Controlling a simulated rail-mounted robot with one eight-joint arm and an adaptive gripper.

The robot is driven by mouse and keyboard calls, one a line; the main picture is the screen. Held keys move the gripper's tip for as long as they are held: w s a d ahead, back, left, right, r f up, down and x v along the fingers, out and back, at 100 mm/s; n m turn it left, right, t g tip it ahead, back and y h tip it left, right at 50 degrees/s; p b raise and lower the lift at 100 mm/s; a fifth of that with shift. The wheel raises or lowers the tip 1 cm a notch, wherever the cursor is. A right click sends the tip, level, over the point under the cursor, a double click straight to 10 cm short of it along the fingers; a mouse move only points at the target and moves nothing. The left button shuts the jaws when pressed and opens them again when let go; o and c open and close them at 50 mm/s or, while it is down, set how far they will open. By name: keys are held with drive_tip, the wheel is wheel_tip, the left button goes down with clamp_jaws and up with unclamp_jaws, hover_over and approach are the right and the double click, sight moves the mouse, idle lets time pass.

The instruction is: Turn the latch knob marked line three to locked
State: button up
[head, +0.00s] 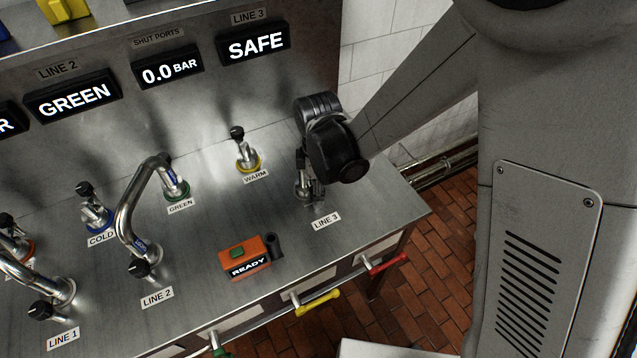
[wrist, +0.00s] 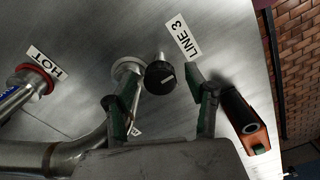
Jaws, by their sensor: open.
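The line three latch knob (wrist: 160,76) is a round black knob with a white pointer mark, beside the LINE 3 label (wrist: 182,38) in the wrist view. It sits on a metal stem next to a silver pipe flange. I cannot read locked or unlocked markings around it. My gripper (wrist: 158,92) is open, with one finger on each side of the knob and a gap to both. In the head view my gripper (head: 312,185) is over the bench by the LINE 3 label (head: 326,221) and hides the knob. The LINE 3 display (head: 254,43) reads SAFE.
An orange READY box (head: 249,258) with a green button stands left of my gripper, close to one finger in the wrist view (wrist: 246,120). A WARM port (head: 248,160) stands behind. A HOT port (wrist: 33,82) and a curved pipe (wrist: 95,135) are close by.

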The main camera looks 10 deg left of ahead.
drive_tip(key=c, duration=1.1)
drive_tip(key=shift+c, duration=0.2)
drive_tip(key=shift+m+b, duration=0.3)
drive_tip(key=shift+b, duration=0.1)
drive_tip(key=m+b, duration=0.2)
drive_tip(key=shift+f+m+b, duration=0.15)
drive_tip(key=shift+m+b, duration=0.15)
drive_tip(key=m+b, duration=0.4)
drive_tip(key=m, duration=0.1)
drive_tip(key=m+b, duration=0.2)
drive_tip(key=m, duration=0.3)
drive_tip(key=m+b, duration=0.2)
drive_tip(key=m, duration=0.2)
drive_tip(key=shift+m, duration=0.3)
drive_tip(key=shift+r, duration=0.2)
